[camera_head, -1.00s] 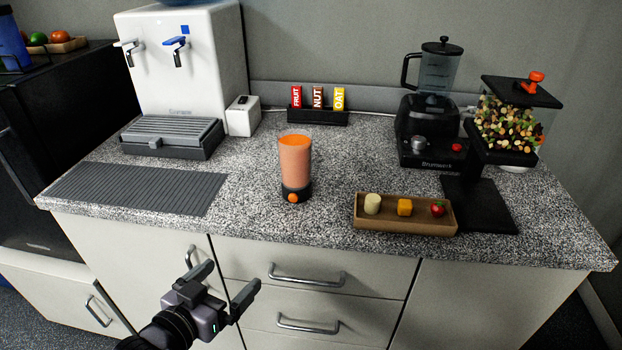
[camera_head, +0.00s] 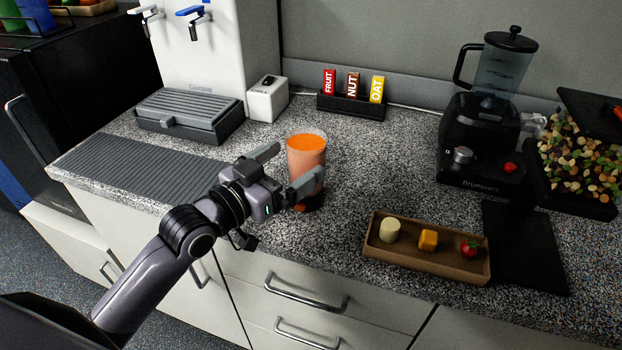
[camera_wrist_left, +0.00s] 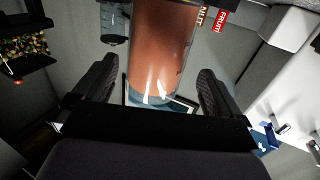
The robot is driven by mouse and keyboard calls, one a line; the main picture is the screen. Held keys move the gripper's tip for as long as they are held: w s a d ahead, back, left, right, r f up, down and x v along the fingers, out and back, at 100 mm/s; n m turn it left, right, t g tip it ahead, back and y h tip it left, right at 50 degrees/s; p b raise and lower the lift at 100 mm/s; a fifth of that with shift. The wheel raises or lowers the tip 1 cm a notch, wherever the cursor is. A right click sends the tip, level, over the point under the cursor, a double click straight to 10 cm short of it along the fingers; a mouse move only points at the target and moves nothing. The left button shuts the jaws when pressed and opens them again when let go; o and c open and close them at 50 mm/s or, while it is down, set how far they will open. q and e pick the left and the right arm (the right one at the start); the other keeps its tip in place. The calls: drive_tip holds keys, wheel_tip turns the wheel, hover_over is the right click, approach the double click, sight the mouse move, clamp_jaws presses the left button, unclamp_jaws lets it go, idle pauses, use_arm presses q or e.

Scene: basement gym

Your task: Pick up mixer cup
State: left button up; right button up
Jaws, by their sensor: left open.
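The mixer cup (camera_head: 306,158) is a clear tumbler with orange-pink contents and a dark base. It stands upright on the speckled counter in the head view. My left gripper (camera_head: 297,167) is open at the cup's near left side, one finger in front of the cup and the other to its left. In the left wrist view the cup (camera_wrist_left: 158,50) lies ahead, between the two spread fingers (camera_wrist_left: 152,85), with gaps at both sides. The near finger hides part of the cup's lower body. My right gripper is not in view.
A wooden tray (camera_head: 458,268) with small food pieces lies right of the cup. A blender (camera_head: 484,140) stands behind it, and a bar holder (camera_head: 350,106) is at the back. A water dispenser (camera_head: 205,60) stands at the left. The ribbed mat (camera_head: 130,168) is bare.

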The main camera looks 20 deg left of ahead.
use_arm(q)
drive_tip(key=shift+d+p+x, duration=0.2)
drive_tip(key=shift+p+x, duration=0.2)
drive_tip(key=shift+x, duration=2.5)
drive_tip(key=shift+s, duration=0.1)
drive_tip(key=c, duration=1.7)
drive_tip(key=shift+r, duration=0.1)
clamp_jaws()
